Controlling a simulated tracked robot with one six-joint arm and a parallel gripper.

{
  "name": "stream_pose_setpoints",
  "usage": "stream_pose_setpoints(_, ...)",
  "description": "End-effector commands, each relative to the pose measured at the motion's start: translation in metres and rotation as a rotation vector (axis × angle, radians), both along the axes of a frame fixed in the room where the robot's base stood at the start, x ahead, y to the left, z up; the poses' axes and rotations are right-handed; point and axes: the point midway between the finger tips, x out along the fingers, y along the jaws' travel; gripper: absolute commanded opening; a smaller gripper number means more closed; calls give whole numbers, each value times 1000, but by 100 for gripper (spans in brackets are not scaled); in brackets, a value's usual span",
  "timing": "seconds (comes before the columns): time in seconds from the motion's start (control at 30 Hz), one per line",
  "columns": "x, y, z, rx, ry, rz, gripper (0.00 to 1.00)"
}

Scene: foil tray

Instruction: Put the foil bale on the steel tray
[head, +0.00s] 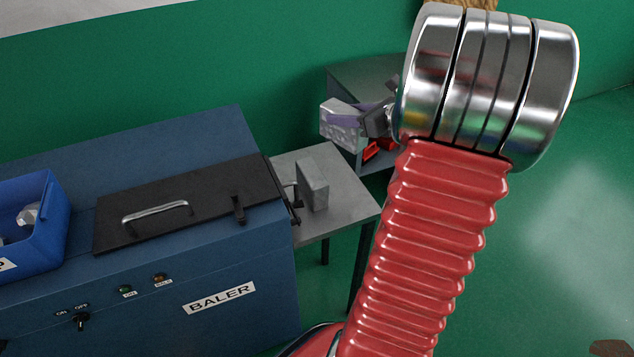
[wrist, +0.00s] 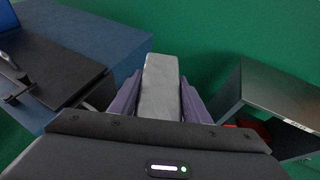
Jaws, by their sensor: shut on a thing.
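The foil bale (head: 340,122) is a silver-grey block. In the wrist view the bale (wrist: 160,84) sticks out forward between the purple fingers of my gripper (wrist: 160,100). My gripper (head: 352,116) is shut on it and holds it in the air, in front of the green wall in the head view. In the head view this top (head: 360,72) lies behind the bale, partly hidden by my arm.
The blue baler (head: 240,260) with its black lid (head: 185,205) stands at left. A grey side table (head: 345,195) adjoins it and bears an upright grey block (head: 312,184). A blue bin (head: 45,235) sits on the baler. Red items show under the metal top.

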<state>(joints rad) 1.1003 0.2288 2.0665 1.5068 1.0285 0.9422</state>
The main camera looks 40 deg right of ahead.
Motion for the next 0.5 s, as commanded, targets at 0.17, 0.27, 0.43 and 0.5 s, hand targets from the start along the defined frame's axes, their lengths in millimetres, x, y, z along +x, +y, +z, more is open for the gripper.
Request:
stream_pose_setpoints(0.17, 1, 1, 1, -1, -1, 4, 12)
stream_pose_setpoints(0.27, 2, 1, -1, -1, -1, 4, 12)
stream_pose_setpoints(0.43, 2, 1, -19, 3, 0, 4, 12)
stream_pose_setpoints(0.5, 2, 2, -31, 4, 1, 4, 12)
